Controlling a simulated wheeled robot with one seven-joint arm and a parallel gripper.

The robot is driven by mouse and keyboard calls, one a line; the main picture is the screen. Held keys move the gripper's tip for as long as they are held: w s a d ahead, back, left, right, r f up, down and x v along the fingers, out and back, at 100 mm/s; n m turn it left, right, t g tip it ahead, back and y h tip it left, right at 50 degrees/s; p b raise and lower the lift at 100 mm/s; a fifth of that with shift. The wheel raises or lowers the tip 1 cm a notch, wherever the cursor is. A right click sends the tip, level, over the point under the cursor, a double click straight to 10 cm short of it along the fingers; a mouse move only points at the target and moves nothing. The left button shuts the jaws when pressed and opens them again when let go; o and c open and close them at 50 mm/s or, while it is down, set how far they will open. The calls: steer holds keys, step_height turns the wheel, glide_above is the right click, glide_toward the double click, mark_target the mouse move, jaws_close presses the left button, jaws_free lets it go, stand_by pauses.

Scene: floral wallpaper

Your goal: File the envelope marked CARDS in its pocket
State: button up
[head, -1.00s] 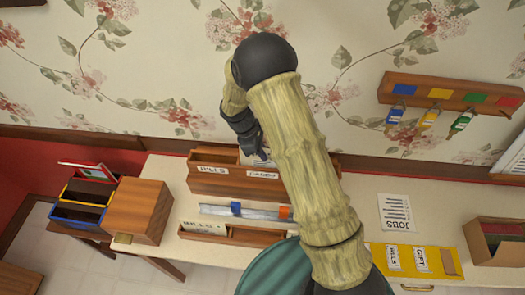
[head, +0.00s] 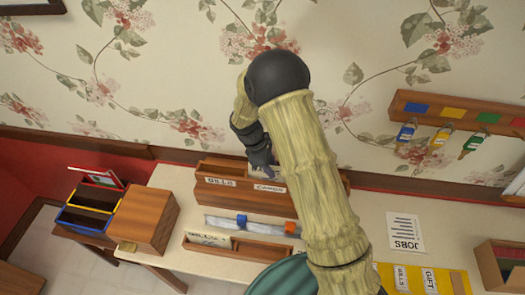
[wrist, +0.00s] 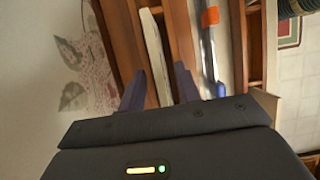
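The wooden organizer (head: 215,186) stands against the wall with pocket labels reading BILLS and CARDS. My gripper (head: 264,170) is at the CARDS pocket, with my arm covering the organizer's right part. In the wrist view a pale envelope (wrist: 152,50) stands edge-on in a wooden pocket. The fingers of my gripper (wrist: 160,88) are spread on either side of it, with visible gaps. The envelope's marking cannot be read in the wrist view.
A low wooden tray (head: 262,252) in front holds another envelope (head: 208,239). A clear strip with blue and orange ends (head: 255,226) lies between them. A wooden box (head: 145,212) stands left. Key hooks (head: 465,112) hang at right. A JOBS sheet (head: 405,232) lies on the table.

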steer(key=b+v, duration=0.3)
steer(key=v, duration=1.4)
steer(key=shift+d, duration=0.1)
steer(key=s+d+f+m+t+y, duration=0.3)
steer(key=s+d+m+y, duration=0.1)
steer(key=s+d+m, duration=1.1)
steer(key=s+d, duration=0.2)
steer(key=s, duration=0.1)
steer(key=shift+f+m+y, duration=0.15)
steer(key=shift+m+y, duration=0.15)
steer(key=shift+m, duration=0.1)
steer(key=shift+d, duration=0.15)
stand_by(0.3)
